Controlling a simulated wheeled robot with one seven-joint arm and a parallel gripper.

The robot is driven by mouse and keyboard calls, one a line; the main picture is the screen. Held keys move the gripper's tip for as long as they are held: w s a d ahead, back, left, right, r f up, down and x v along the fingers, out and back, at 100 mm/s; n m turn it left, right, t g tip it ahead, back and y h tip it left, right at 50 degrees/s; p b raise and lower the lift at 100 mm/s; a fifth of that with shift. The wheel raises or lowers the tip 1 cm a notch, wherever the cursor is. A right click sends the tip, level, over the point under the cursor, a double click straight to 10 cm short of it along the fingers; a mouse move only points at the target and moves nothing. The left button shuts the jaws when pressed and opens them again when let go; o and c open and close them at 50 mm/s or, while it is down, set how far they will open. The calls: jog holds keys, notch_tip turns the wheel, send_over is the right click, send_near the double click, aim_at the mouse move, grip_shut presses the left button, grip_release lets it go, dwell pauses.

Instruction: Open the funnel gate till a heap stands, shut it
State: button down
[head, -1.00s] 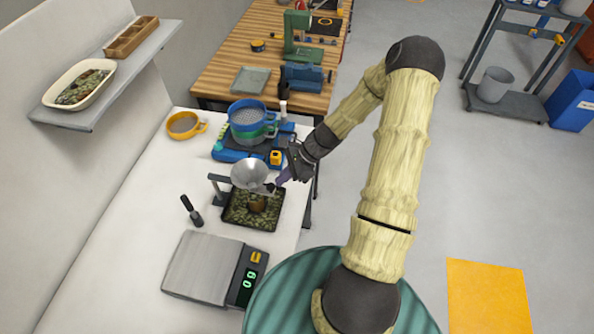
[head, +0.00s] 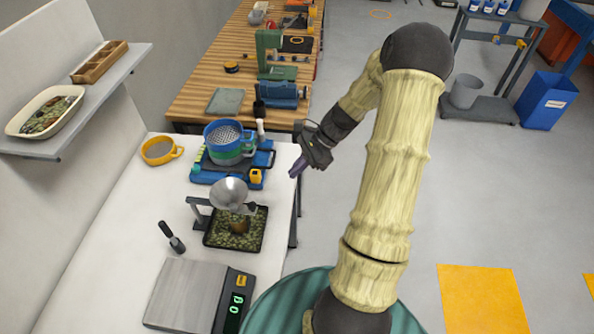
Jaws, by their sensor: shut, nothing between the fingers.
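A metal funnel (head: 228,190) sits on a grey stand (head: 199,216) near the right edge of the white bench. A small dark gate handle (head: 251,208) sticks out to the right below the cone; the gate's position is too small to tell. Under the funnel lies a black-rimmed tray (head: 236,248) with a mottled green-brown bottom. A brown heap (head: 238,223) stands in the tray, its top partly hidden by the funnel. My gripper (head: 297,169) is shut and empty, up and right of the funnel, apart from the gate handle.
A scale (head: 186,297) with a lit display stands in front, a dark-handled brush (head: 172,238) left of the tray. Stacked sieves (head: 228,142) on a blue base and a yellow pan (head: 161,150) stand behind. Open floor lies right of the bench.

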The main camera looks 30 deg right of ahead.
dwell(0.3)
jog(key=s+a+r+n+h+b, duration=0.2)
jog(key=s+a+n, duration=0.4)
jog(key=n, duration=0.3)
jog(key=s+a+r+n+t+h+b, duration=0.1)
jog(key=s+a+n+h+b, duration=0.3)
jog(key=n, duration=0.6)
jog(key=shift+s+a+r+h, duration=0.35)
jog(key=shift+s+a+h, duration=0.5)
jog(key=shift+h, duration=0.15)
jog(key=c, duration=2.1)
grip_release()
